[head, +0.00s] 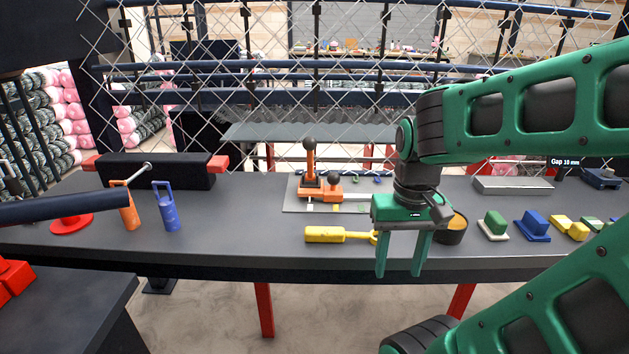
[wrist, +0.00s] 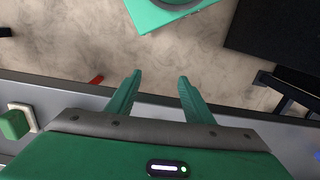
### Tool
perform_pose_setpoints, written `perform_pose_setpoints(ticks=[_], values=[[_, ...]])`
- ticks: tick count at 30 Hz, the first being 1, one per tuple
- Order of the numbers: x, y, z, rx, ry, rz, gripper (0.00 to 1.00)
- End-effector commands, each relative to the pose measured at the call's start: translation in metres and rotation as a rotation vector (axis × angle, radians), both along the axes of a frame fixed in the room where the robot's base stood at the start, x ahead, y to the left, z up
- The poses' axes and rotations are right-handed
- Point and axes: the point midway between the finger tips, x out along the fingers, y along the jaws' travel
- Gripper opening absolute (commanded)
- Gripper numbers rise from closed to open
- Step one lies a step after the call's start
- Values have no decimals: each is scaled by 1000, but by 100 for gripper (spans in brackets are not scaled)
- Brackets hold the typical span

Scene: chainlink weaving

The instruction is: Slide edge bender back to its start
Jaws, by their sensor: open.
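What looks like the edge bender is an orange block (head: 330,193) with an upright orange lever (head: 311,160) topped by a dark knob. It sits on a grey plate (head: 290,207) on the bench, left of my gripper. My gripper (head: 399,268) points down with its fingers apart and nothing between them. It hangs at the bench's front edge, right of the bender and nearer to me. In the wrist view the fingers (wrist: 160,78) are apart over bare floor, and the bender is not seen there.
A yellow-handled tool (head: 326,235) lies just left of my gripper, and a dark cup (head: 453,232) stands just right. Blue (head: 165,207) and orange (head: 126,208) holders stand at left. Green (head: 494,224) and blue (head: 533,225) blocks sit at right. Chainlink mesh hangs behind the bench.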

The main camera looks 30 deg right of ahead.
Motion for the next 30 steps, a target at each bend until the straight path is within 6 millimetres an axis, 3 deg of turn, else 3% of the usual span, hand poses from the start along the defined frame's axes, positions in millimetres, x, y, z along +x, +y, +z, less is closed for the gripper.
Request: perform_pose_setpoints(ticks=[9, 11, 12, 14, 17, 24, 30], values=[[0, 0, 0, 0, 0, 0, 47], [1, 0, 0, 0, 0, -1, 36], [-7, 0, 6, 1, -14, -6, 36], [0, -2, 13, 3, -24, -25, 36], [31, -6, 30, 15, -45, -88, 36], [149, -34, 91, 61, -114, -330, 36], [233, -59, 128, 93, -149, -505, 36]])
